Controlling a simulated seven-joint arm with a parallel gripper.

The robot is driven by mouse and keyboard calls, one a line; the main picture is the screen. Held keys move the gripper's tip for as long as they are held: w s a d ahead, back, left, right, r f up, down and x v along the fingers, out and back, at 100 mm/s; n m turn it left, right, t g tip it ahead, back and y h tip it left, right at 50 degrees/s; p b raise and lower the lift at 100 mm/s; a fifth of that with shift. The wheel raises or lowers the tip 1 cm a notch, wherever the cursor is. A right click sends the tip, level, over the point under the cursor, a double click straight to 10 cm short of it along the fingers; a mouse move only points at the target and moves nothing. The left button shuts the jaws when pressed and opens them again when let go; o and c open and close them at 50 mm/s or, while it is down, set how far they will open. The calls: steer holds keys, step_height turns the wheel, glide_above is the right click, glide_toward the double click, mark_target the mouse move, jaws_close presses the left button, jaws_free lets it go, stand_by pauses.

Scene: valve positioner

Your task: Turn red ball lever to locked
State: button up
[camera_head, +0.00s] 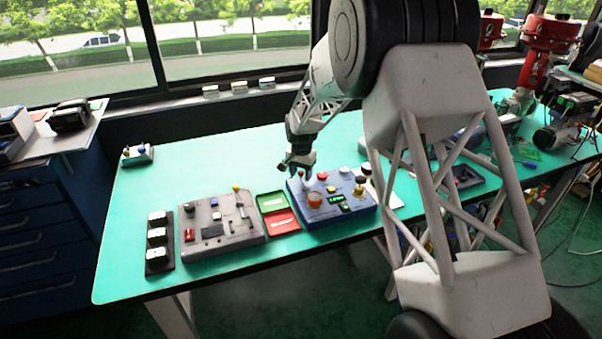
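A blue control box (332,207) stands on the green table. My gripper (295,168) points down over the back left corner of the blue box, left of the small red ball. A small pale-topped control (304,175) shows just below it. The finger gap is too small to judge.
A grey control box (222,228) with a yellow-ball lever (236,188) stands left. Green (271,201) and red (282,222) trays lie between the boxes. A black strip with white blocks (158,240) is farther left. My arm hides part of the table's right side.

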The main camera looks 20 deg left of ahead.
jaws_close()
steer(key=shift+s+a+r+n, duration=0.1)
steer(key=shift+s+a+n, duration=0.1)
steer(key=shift+n, duration=0.45)
steer(key=shift+s+a+n, duration=0.15)
steer(key=shift+s+n, duration=0.05)
steer(key=shift+n, duration=0.45)
steer(key=n, duration=0.1)
steer(key=s+n, duration=0.1)
steer(key=n, duration=0.2)
steer(key=shift+s+a, duration=0.3)
steer(key=shift+a, duration=0.05)
steer(key=s+n, duration=0.1)
steer(key=n, duration=0.1)
steer(key=s+n, duration=0.1)
steer(key=n, duration=0.1)
steer(key=shift+n, duration=0.3)
steer(key=shift+s+d+n, duration=0.1)
steer(key=shift+s+n, duration=0.15)
steer(key=shift+n, duration=0.45)
steer(key=shift+s+d+n, duration=0.1)
steer(key=shift+s+n, duration=0.15)
steer(key=shift+n, duration=0.45)
